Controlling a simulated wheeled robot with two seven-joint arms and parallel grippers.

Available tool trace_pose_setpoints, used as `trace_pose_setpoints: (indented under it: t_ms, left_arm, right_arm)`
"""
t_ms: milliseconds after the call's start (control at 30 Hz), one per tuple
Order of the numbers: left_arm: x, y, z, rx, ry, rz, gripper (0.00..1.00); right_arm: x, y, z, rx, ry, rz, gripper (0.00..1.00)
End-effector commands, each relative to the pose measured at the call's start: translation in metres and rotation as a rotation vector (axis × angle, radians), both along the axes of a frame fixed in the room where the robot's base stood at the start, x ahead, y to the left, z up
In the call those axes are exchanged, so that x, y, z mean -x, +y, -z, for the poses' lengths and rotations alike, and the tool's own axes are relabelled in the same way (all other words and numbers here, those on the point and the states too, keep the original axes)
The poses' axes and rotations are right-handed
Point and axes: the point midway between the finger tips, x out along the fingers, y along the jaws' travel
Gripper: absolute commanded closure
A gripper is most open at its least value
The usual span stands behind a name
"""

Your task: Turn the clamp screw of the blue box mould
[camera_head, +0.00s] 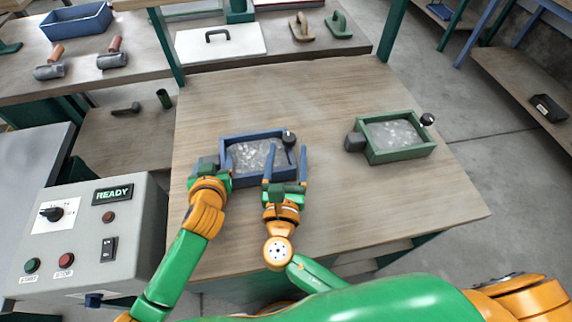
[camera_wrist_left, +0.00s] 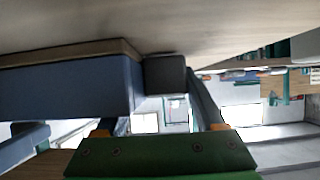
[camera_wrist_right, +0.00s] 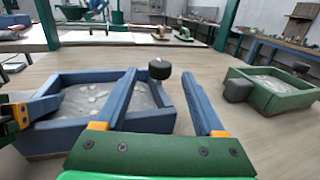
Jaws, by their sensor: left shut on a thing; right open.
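The blue box mould (camera_head: 223,150) stands on the wooden table and holds a grey, lumpy fill. Its round black clamp screw knob (camera_head: 289,138) stands up at the right side; it also shows in the right wrist view (camera_wrist_right: 160,69). My left gripper (camera_head: 208,165) is shut on the dark block (camera_wrist_left: 165,75) on the mould's left side. My right gripper (camera_head: 287,152) is open at the mould's right side. In the right wrist view its fingers (camera_wrist_right: 160,80) lie left and right of the knob, which appears just past the tips; I see no contact.
A green box mould (camera_head: 403,152) with its own black knob (camera_head: 427,119) and dark block stands to the right. A grey control box (camera_head: 90,230) reading READY is at the left. The table between the moulds and in front of the green one is clear.

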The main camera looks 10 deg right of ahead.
Motion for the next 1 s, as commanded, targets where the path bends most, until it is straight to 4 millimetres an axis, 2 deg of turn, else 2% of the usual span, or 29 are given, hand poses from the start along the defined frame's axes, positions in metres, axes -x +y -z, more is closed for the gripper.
trace_pose_setpoints:
  t_ms: [100, 200, 300, 867, 900, 1000]
  left_arm:
    - [0.001, 0.0, 0.001, 0.002, 0.003, 0.0, 1.0]
    - [0.001, 0.0, 0.001, 0.002, 0.003, 0.0, 1.0]
    - [0.001, 0.0, 0.001, 0.002, 0.003, 0.0, 1.0]
    - [0.0, -0.001, 0.001, 0.003, 0.003, 0.001, 1.0]
    - [0.0, -0.001, 0.001, 0.003, 0.003, 0.001, 0.26]
    - [0.0, 0.0, 0.001, 0.002, 0.002, 0.0, 0.0]
  right_arm:
    - [0.033, 0.009, 0.001, -0.001, 0.005, -0.001, 0.29]
    - [0.053, 0.015, 0.001, -0.001, 0.004, 0.0, 0.29]
    - [0.065, 0.018, 0.0, -0.002, 0.002, 0.001, 0.29]
    - [0.069, 0.02, 0.0, -0.001, 0.0, 0.001, 0.29]
    - [0.069, 0.02, 0.0, -0.001, 0.0, 0.001, 0.29]
    - [0.069, 0.02, 0.0, -0.001, 0.0, 0.001, 0.29]
